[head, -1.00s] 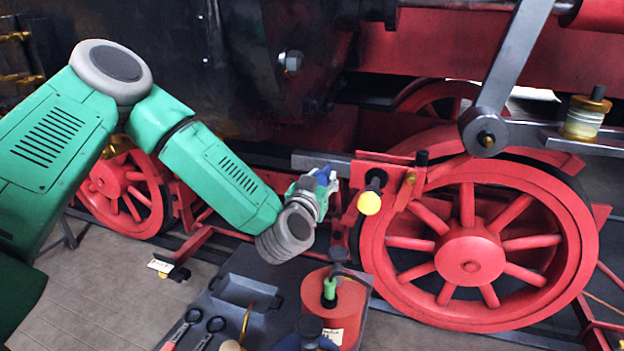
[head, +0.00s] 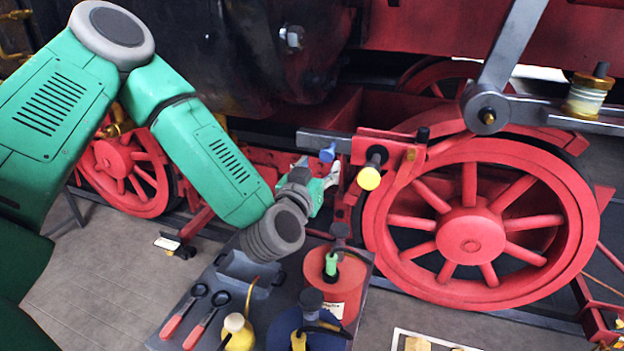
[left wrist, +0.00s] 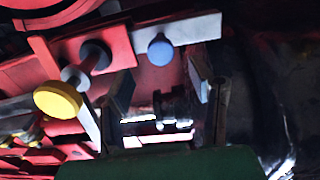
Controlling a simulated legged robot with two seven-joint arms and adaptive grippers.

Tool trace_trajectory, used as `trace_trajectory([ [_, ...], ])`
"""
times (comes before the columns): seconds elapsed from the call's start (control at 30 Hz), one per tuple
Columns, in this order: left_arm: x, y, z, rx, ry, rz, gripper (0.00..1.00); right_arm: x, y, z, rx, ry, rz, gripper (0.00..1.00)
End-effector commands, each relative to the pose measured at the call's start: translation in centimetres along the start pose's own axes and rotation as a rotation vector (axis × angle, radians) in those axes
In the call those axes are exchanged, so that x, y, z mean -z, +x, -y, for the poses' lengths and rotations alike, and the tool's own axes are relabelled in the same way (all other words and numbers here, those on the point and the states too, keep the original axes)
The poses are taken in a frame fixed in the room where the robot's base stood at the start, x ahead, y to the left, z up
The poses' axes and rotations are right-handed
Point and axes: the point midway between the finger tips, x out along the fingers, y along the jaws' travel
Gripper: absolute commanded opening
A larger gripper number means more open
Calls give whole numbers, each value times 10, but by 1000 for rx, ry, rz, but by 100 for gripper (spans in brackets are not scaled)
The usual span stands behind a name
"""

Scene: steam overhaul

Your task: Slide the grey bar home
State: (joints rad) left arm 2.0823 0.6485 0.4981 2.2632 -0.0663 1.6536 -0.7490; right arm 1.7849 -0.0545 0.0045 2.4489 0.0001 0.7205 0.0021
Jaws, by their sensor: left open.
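The grey bar (head: 312,141) runs sideways into a red bracket (head: 400,152) left of the big red wheel. Its left end sticks out of the bracket. A blue knob (head: 327,155) sits on the bar's near side. The left wrist view shows the bar (left wrist: 195,28) and the blue knob (left wrist: 160,50) as well. My left gripper (head: 328,178) is just below the knob. In the left wrist view its two fingers (left wrist: 160,88) stand apart, with nothing held between them and the knob beyond. My right gripper is not in view.
A yellow-ended plunger (head: 369,178) juts from the bracket close to the right of my left gripper. Below stands a grey tray (head: 205,285) with red-handled tools, a red can (head: 345,283), a blue can (head: 285,325) and a yellow oiler (head: 237,333).

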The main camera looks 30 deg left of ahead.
Motion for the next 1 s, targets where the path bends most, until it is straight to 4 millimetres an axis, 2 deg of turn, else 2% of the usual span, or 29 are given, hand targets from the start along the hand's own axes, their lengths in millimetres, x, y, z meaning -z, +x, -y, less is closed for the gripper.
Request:
trace_trajectory([
  [0.1,0,-26,-4,-6,4,2,48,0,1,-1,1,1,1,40],
  [0.33,1,-56,-4,-4,2,0,48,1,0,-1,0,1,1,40],
  [0.5,1,-62,-3,-3,1,-1,48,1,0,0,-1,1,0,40],
  [1.0,-1,-63,-5,-8,3,5,48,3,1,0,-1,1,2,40],
])
